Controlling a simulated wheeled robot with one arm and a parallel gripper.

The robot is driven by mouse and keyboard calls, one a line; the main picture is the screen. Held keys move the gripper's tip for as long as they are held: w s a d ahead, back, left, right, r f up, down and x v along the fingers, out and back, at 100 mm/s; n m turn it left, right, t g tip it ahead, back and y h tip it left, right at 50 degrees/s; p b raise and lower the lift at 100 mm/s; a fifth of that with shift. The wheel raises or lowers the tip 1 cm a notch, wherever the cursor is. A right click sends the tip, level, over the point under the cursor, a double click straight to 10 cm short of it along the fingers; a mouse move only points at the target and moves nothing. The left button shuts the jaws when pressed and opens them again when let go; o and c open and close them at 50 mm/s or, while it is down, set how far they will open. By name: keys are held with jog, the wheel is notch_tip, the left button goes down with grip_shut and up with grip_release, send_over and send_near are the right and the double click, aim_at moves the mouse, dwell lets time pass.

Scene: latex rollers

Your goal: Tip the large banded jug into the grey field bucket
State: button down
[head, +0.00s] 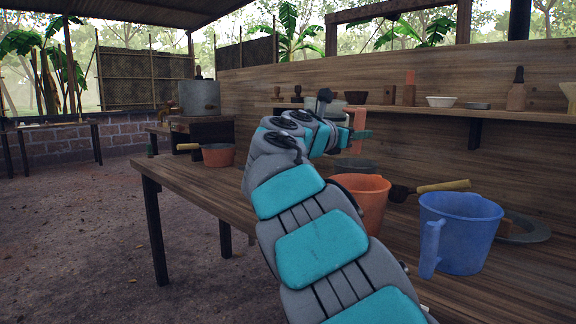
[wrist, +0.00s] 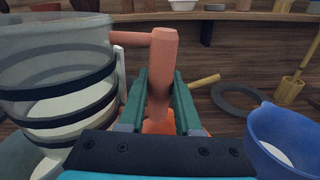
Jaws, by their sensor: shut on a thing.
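The large banded jug (wrist: 60,60) is clear with black bands and holds something white; it fills the left of the wrist view. Its salmon handle (wrist: 163,60) stands between the green fingers of my gripper (wrist: 160,95), which is shut on it. In the head view my gripper (head: 358,135) holds the jug above the table, with my arm hiding most of the jug. It looks about upright. A grey round vessel (head: 366,163), perhaps the grey field bucket, shows partly below and behind the handle; the orange jug and my arm cover much of it.
An orange jug (head: 362,200) and a blue jug (head: 458,232) stand close on the table's right. A wooden-handled dipper (head: 440,187) and a grey ring-shaped dish (head: 525,228) lie behind them. A red pan (head: 218,155) is at the left. A shelf (head: 440,111) runs along the wall.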

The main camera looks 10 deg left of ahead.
aim_at(356, 119)
jog(key=shift+r, duration=0.2)
jog(key=shift+r+p, duration=1.4)
jog(key=shift+p, duration=0.4)
